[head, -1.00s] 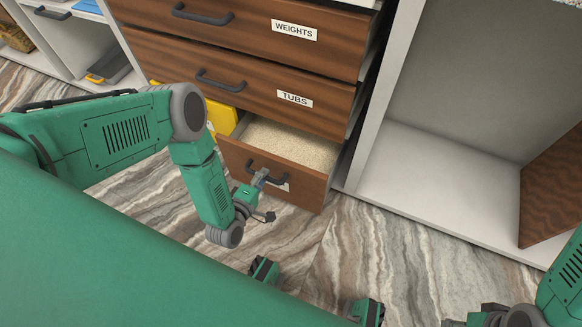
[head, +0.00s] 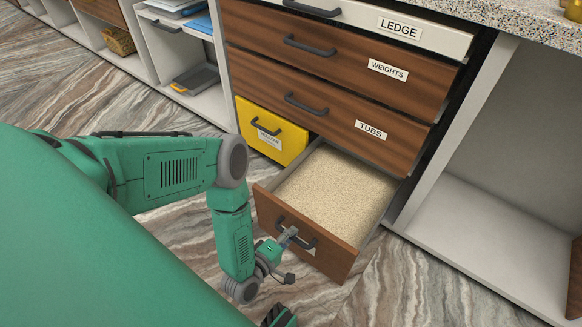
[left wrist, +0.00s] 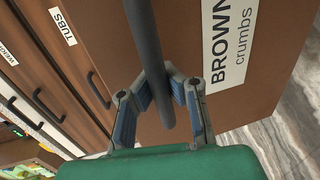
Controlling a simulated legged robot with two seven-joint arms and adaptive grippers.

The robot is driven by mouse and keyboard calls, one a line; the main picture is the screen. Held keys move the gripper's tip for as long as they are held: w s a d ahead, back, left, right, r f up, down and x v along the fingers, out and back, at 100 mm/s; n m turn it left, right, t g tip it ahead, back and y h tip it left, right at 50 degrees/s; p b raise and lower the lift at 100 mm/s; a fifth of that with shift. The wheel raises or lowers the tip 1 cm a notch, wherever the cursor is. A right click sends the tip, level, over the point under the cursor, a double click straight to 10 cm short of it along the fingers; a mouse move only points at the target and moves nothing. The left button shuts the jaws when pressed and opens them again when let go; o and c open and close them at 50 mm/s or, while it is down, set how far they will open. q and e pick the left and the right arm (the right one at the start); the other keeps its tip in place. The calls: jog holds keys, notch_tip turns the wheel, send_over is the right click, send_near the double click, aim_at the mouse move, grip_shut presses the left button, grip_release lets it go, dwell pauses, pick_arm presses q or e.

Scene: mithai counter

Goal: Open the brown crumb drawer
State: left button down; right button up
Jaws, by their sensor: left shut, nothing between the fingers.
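The brown crumb drawer (head: 341,262) is the lowest brown drawer and stands well out from the counter, with pale crumbs (head: 335,190) showing inside. Its label reads "BROWN crumbs" in the left wrist view (left wrist: 229,45). Its dark bar handle (head: 304,243) is on the front. My left gripper (head: 288,237) is at this handle. In the left wrist view the handle (left wrist: 150,50) passes across the fingers (left wrist: 160,82) and hides part of their tips. The fingers are shut with nothing gripped between them.
The closed TUBS drawer (head: 320,110) and WEIGHTS drawer (head: 340,62) are above, under a white LEDGE front (head: 365,20). A yellow drawer (head: 271,132) is left of the open one. Marbled floor surrounds the drawer.

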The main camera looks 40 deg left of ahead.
pick_arm(q)
jog(key=c, duration=1.7)
grip_release()
jog(key=shift+s+d, duration=0.1)
jog(key=shift+d, duration=0.05)
jog(key=shift+c, duration=0.2)
jog(key=shift+o, duration=1)
jog(key=shift+d, duration=0.15)
pick_arm(e)
jog(key=shift+d+f, duration=0.2)
jog(key=shift+d, duration=0.25)
jog(key=shift+a, duration=0.15)
pick_arm(q)
jog(key=shift+s+a, duration=0.15)
jog(key=shift+a, duration=0.1)
jog(key=v, duration=1.1)
jog(key=shift+s, duration=0.25)
pick_arm(e)
jog(key=shift+a+r, duration=0.15)
pick_arm(q)
jog(key=shift+d+r, duration=0.1)
jog(key=shift+d, duration=0.1)
